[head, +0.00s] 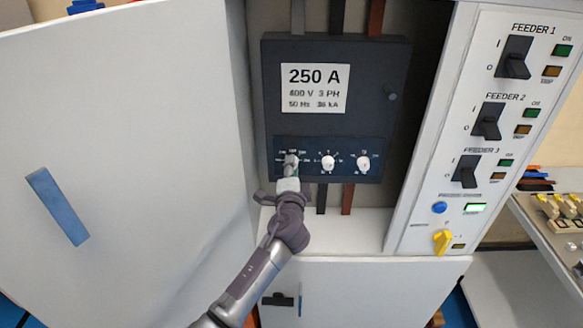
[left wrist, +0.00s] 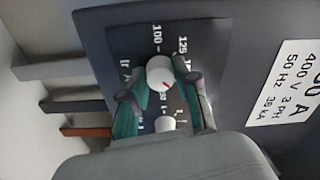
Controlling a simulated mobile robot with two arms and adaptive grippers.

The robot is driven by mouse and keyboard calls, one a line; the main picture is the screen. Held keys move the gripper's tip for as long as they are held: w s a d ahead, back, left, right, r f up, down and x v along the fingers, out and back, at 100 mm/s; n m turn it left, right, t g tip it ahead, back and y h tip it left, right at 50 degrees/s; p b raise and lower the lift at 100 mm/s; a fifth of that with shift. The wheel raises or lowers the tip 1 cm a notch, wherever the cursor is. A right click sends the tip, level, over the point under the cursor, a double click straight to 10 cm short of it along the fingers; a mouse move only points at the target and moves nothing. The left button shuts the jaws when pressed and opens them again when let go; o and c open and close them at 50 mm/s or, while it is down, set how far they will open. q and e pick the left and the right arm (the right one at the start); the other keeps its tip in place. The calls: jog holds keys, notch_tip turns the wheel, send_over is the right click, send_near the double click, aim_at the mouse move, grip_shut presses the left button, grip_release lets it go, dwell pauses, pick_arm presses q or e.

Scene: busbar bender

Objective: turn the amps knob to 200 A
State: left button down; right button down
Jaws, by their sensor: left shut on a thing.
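The amps knob (head: 291,160) is the leftmost of three knobs on the dark breaker's lower panel. In the left wrist view the knob (left wrist: 158,70) is round and white, with a red mark toward the picture's lower right. Figures 100 and 125 read beside it; other figures are blurred or covered by a finger, so I cannot tell the exact setting. My left gripper (head: 291,170) is shut on the knob, its fingers on either side of it in the left wrist view (left wrist: 158,88). My right gripper is not in view.
Two more white knobs, the middle one (head: 327,163) and the right one (head: 364,165), sit close by. An open cabinet door (head: 120,130) stands to the left. A feeder panel (head: 425,195) with black switches and a yellow handle (head: 443,241) is to the right.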

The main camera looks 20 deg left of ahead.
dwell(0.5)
pick_arm(q)
jog(key=c, duration=0.8)
grip_release()
jog(key=shift+c, duration=0.2)
jog(key=v, duration=1.2)
